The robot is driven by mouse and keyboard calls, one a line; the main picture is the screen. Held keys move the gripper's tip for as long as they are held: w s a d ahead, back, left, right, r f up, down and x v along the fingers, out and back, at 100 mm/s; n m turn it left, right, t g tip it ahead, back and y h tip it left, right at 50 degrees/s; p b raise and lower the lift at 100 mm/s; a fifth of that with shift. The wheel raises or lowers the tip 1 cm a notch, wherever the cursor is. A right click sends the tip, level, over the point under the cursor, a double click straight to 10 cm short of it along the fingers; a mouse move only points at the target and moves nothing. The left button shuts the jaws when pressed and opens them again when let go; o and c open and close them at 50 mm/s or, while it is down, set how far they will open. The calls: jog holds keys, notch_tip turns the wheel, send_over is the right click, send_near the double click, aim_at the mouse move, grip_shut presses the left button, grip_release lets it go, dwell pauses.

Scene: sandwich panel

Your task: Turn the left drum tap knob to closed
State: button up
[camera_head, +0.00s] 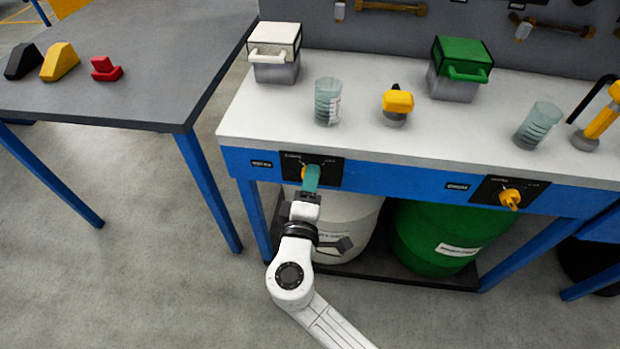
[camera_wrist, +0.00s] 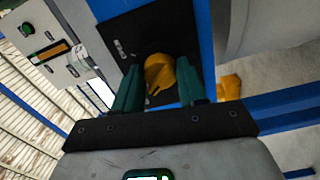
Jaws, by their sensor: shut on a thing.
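The left drum tap knob is yellow and sits on a black plate (camera_head: 329,172) on the blue front rail of the bench. My gripper (camera_head: 311,180) is at this knob and covers most of it in the head view. In the wrist view the yellow knob (camera_wrist: 159,74) shows between the two teal fingers of my gripper (camera_wrist: 160,88), which are shut on it. The exact angle of the knob's pointer is hard to tell. The right yellow knob (camera_head: 510,198) sits on its own black plate, apart from my gripper.
A white drum (camera_head: 348,222) and a green drum (camera_head: 448,238) stand under the bench. On the white top (camera_head: 240,122) are a white-lidded box (camera_head: 275,52), a green-lidded box (camera_head: 460,68), two beakers and yellow-topped tools. A grey table (camera_head: 150,95) stands to the left.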

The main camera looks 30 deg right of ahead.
jog(key=shift+n, duration=0.6)
jog(key=shift+a+p, duration=0.1)
jog(key=shift+p, duration=0.2)
jog(key=o, duration=1)
jog(key=shift+o, duration=0.2)
jog(key=p+v, duration=0.1)
jog(key=v, duration=0.9)
jog(key=shift+s+a, duration=0.2)
jog(key=shift+s, duration=0.15)
